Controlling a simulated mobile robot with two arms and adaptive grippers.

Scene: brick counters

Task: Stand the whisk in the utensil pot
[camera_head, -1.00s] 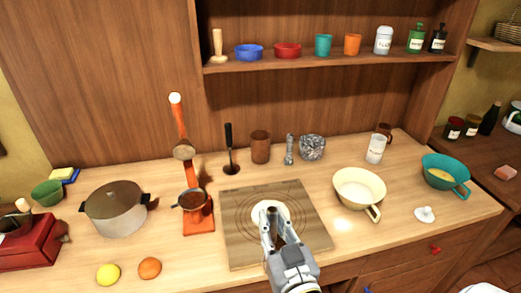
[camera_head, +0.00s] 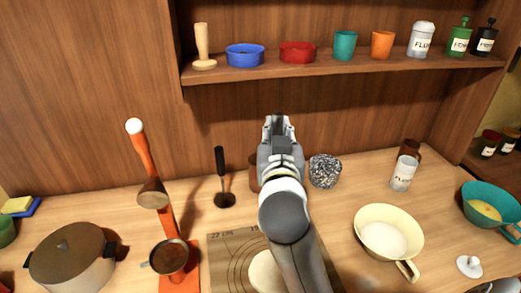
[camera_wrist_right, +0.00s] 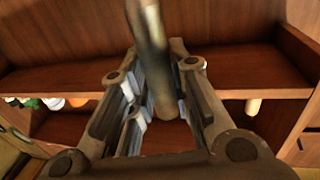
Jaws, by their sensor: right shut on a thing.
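My right gripper (camera_head: 279,127) is raised over the middle of the counter, in front of the back panel. It is shut on a long, rounded handle-like thing (camera_wrist_right: 152,60), which I take to be the whisk; in the right wrist view it runs blurred between the fingers. Its wires are not clear in either view. The brown cylindrical pot (camera_head: 254,172), likely the utensil pot, stands at the back of the counter. My right gripper and wrist hide most of it in the head view, so its opening does not show. My left gripper is not in view.
A black ladle (camera_head: 222,185) and an orange stand (camera_head: 165,215) with a dark cup are left of the pot. A speckled bowl (camera_head: 325,171) is right of it. A cream pan (camera_head: 385,235) is at front right. A shelf (camera_head: 340,68) with jars and bowls hangs above.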

